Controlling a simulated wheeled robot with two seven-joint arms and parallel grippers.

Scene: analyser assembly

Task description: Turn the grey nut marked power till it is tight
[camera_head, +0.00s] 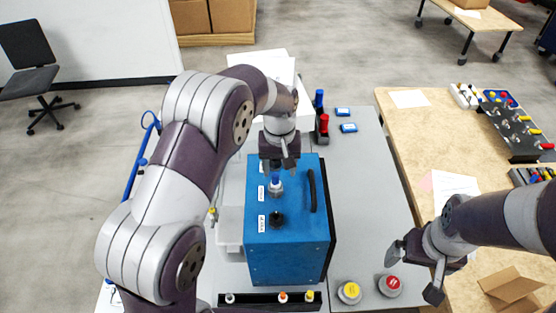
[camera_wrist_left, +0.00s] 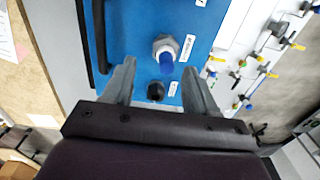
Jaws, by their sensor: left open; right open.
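The blue analyser box (camera_head: 285,250) stands on the grey table. On its top a grey nut (camera_head: 276,190) sits around a blue-tipped plug, with a white label beside it; the nut also shows in the left wrist view (camera_wrist_left: 164,43). The label's text is too small to read. My left gripper (camera_head: 279,170) is open above the box's far part, just behind the nut. In the left wrist view its fingers (camera_wrist_left: 159,64) stand apart on either side of the plug, holding nothing. My right gripper (camera_head: 413,273) is open and empty, right of the box.
A black fitting (camera_head: 277,218) sits nearer on the box top, and another black fitting (camera_wrist_left: 155,91) lies farther back. A black handle (camera_head: 313,190) runs along the right side. Yellow (camera_head: 349,292) and red (camera_head: 390,285) buttons stand at front right.

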